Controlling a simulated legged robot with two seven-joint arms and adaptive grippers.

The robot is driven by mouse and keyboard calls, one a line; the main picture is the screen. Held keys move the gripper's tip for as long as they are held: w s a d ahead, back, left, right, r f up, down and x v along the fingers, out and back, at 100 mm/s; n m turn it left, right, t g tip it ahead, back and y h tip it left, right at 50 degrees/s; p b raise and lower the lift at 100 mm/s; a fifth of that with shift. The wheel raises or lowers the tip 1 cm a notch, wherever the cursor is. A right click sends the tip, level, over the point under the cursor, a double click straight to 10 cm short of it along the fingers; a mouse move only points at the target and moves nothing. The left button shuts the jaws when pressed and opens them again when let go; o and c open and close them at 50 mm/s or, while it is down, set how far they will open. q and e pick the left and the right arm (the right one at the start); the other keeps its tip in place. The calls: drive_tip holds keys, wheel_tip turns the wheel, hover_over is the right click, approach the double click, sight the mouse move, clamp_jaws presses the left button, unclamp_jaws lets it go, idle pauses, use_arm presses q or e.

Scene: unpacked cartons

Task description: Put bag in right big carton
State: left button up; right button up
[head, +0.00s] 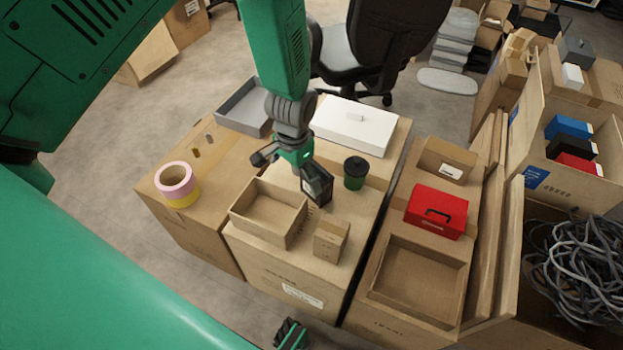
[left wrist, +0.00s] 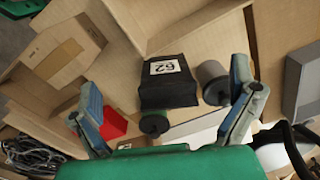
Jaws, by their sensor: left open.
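The black bag (head: 317,187) stands on the middle carton (head: 290,265). In the left wrist view the bag (left wrist: 168,92) shows a white label reading 62 and lies between my spread fingers. My left gripper (head: 293,168) is open, right beside the bag in the head view; its two fingers also show in the left wrist view (left wrist: 165,85). I cannot tell whether they touch the bag. At the right stand a big open carton with grey cables (head: 520,260) and, behind it, another open carton (head: 535,155); I cannot tell which one the task names.
A white box (head: 352,124) is behind. A red box (head: 437,211) stands toward the right cartons.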

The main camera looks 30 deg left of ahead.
use_arm(q)
drive_tip(key=w+d+r+m, duration=0.1)
drive_tip(key=w+d+r, duration=0.1)
drive_tip(key=w+r, duration=0.55)
drive_tip(key=b, duration=0.2)
hover_over(317, 172)
drive_tip(key=w, duration=0.1)
drive_tip(key=f, duration=0.7)
drive_tip(key=shift+a, duration=0.25)
drive_tip(key=shift+a+f, duration=0.15)
drive_tip(key=shift+f, duration=0.2)
drive_tip(key=f, duration=0.1)
drive_tip(key=f+b, duration=0.2)
drive_tip(key=f, duration=0.1)
drive_tip(key=shift+s+d+f, duration=0.1)
drive_tip(key=shift+s+d, duration=0.15)
drive_tip(key=shift+d, duration=0.1)
drive_tip(key=shift+f, duration=0.45)
drive_tip(key=shift+a+r, duration=0.1)
drive_tip(key=shift+a, duration=0.1)
drive_tip(key=shift+c, duration=0.8)
drive_tip(key=c, duration=1.4)
drive_tip(key=shift+d, duration=0.1)
drive_tip(key=shift+c, duration=0.6)
